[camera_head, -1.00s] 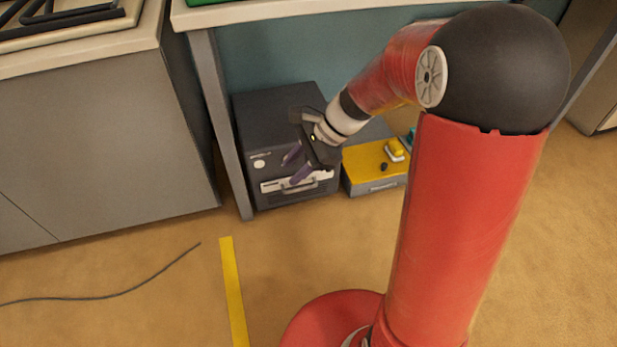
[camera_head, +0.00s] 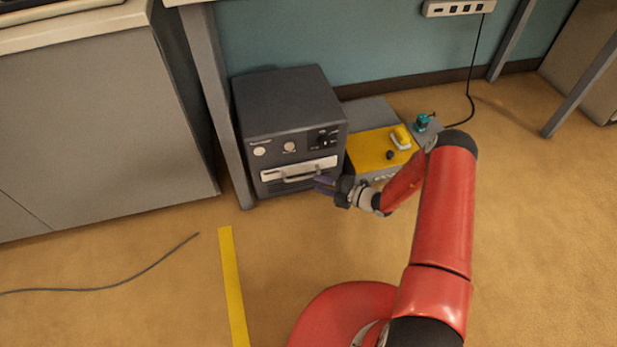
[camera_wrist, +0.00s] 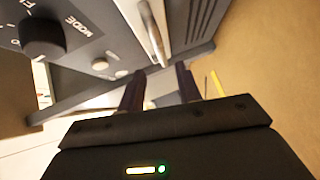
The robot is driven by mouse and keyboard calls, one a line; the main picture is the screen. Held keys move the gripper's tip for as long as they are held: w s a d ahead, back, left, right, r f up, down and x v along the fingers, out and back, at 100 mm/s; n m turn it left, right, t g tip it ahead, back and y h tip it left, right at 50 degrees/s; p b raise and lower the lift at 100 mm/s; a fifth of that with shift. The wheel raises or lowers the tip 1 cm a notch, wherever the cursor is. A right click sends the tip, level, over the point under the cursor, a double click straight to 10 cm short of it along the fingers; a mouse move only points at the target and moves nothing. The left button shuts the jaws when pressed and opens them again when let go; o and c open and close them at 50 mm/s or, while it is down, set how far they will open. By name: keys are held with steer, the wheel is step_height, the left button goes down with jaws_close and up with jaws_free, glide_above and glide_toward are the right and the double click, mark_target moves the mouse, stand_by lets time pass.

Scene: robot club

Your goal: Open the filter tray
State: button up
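The filter tray (camera_head: 272,175) is a pale strip with a bar handle (camera_head: 300,177), low on the front of a dark grey box (camera_head: 290,115). It looks flush with the box front. My gripper (camera_head: 322,186) is in front of the tray's right end, near the handle. In the wrist view my gripper (camera_wrist: 160,70) has its two dark purple fingers apart with nothing between them. The silver handle (camera_wrist: 153,32) lies beyond the fingertips there, roughly in line with the gap. I cannot tell the exact distance.
The box has a MODE knob (camera_wrist: 43,37) and round buttons. A yellow-topped unit (camera_head: 375,150) stands to its right. A table leg (camera_head: 222,110) is close on the left. A power strip (camera_head: 459,8) hangs on the wall.

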mark_target(302, 177)
steer(key=x, duration=0.7)
steer(key=shift+w+a+f+b, duration=0.2)
steer(key=shift+a+b, duration=0.1)
jaws_close()
